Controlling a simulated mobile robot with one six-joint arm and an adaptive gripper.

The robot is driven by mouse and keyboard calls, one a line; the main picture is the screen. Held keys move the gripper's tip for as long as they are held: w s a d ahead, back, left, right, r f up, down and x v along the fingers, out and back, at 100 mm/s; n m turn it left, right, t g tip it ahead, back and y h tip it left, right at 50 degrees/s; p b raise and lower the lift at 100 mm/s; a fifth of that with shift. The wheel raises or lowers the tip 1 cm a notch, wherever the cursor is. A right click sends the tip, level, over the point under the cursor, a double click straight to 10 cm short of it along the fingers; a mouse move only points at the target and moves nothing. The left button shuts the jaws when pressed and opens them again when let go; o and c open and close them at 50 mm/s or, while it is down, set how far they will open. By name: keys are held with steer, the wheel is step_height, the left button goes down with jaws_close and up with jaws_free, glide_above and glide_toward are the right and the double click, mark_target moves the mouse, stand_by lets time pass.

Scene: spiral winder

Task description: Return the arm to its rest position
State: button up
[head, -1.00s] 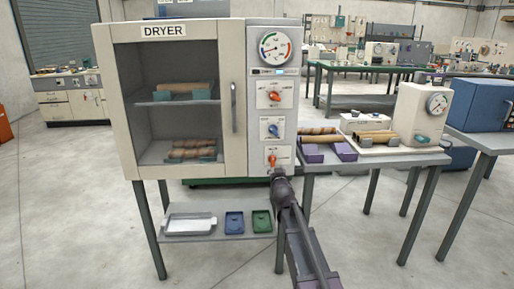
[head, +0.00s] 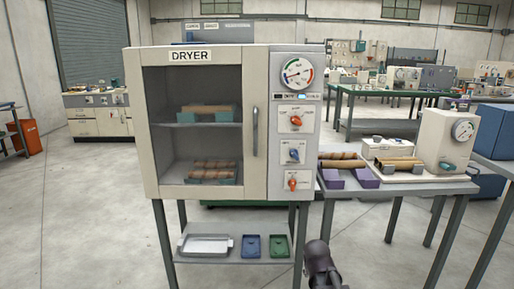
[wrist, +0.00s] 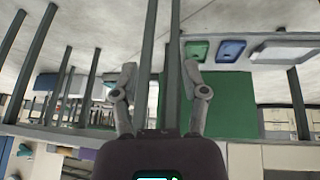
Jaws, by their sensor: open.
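My gripper (wrist: 159,78) is open and empty in the wrist view, with its two fingers apart. In the head view, the end of my arm (head: 321,265) is low at the bottom, in front of and below the dryer's right side. It is apart from the dryer (head: 262,60). Whether the fingers face the dryer is hard to tell in the head view. The dryer's door is shut, and wound tubes lie on its two shelves behind the glass. Its lowest orange knob (head: 292,183) points upright, and nothing touches it.
A table (head: 400,187) at the right bears tubes, purple blocks (head: 365,178) and a cream machine with a dial (head: 445,140). Below the dryer, a shelf holds a metal tray (head: 205,245), a blue tray (head: 251,246) and a green tray (head: 279,246). Open floor lies at the left.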

steer(key=s+a+n+g+y, duration=0.15)
steer(key=s+g, duration=0.35)
steer(key=s, duration=0.8)
step_height(320, 180, up, 24)
steer(key=p, duration=2.5)
steer(key=shift+a+f, duration=0.2)
steer(key=shift+a, duration=0.15)
